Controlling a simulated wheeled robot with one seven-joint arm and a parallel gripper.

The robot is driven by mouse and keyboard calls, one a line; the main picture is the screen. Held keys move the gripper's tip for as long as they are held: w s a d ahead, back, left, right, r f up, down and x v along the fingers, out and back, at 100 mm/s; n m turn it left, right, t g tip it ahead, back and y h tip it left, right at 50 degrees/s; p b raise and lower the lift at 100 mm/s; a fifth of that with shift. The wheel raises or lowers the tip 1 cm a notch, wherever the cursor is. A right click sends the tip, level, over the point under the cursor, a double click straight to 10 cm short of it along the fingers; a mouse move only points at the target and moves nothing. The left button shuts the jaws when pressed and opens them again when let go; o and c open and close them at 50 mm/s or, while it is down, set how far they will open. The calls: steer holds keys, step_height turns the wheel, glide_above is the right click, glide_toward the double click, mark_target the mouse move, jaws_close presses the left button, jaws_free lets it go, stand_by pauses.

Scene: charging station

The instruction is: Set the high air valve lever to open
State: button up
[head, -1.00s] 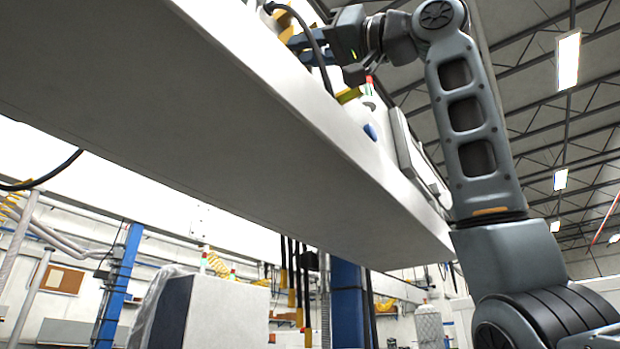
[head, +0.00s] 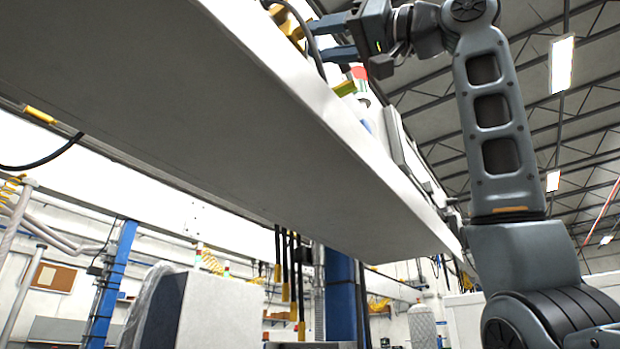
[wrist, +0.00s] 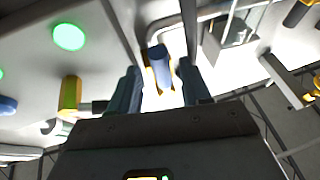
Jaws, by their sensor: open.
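A blue lever with yellow at its sides (wrist: 160,68), which looks like the air valve lever, stands between my gripper's fingers (wrist: 158,80) in the wrist view. The fingers are apart, one on each side of it. I cannot tell whether either finger touches it. In the head view my gripper (head: 312,40) is high at the top edge of the white panel, fingers pointing left. A yellow part (head: 288,27) shows by the fingertips there, partly hidden by a black hose. The lever's setting is not clear.
A black hose (head: 311,45) curves close to my fingers. A red button (head: 359,72) and a blue part (head: 367,125) sit along the panel. The wrist view shows a lit green button (wrist: 68,37) and a yellow-green cylinder (wrist: 70,94) to the left. The panel's broad underside (head: 220,110) lies below.

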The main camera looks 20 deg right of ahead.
steer(key=shift+b+v, duration=0.3)
steer(key=shift+v, duration=1.35)
